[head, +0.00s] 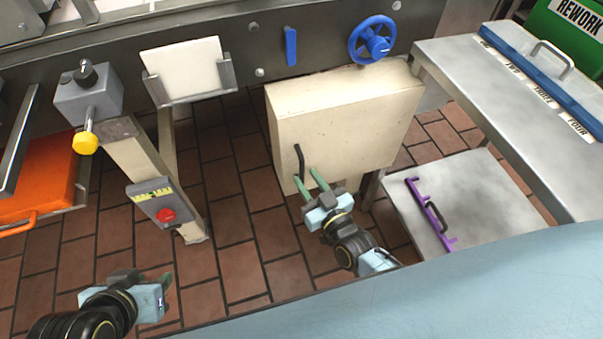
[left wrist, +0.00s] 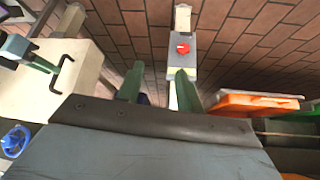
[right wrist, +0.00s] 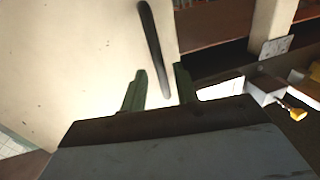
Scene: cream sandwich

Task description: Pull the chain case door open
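The cream chain case (head: 345,115) stands in the middle of the head view. Its door looks closed, with a black bar handle (head: 298,158) on the front face near the left edge. My right gripper (head: 308,182) is open at the handle's lower end. In the right wrist view the handle (right wrist: 152,40) reaches down between the two green fingers (right wrist: 160,72); contact cannot be told. My left gripper (head: 165,280) hangs at the lower left, far from the case, its fingers (left wrist: 158,75) apart and empty. The left wrist view also shows the case (left wrist: 80,70) and handle (left wrist: 62,72).
A blue handwheel (head: 372,40) and blue lever (head: 290,46) sit above the case. A steel lid with a purple-mounted handle (head: 430,210) lies to the right. Open brick floor (head: 240,235) is left of the case.

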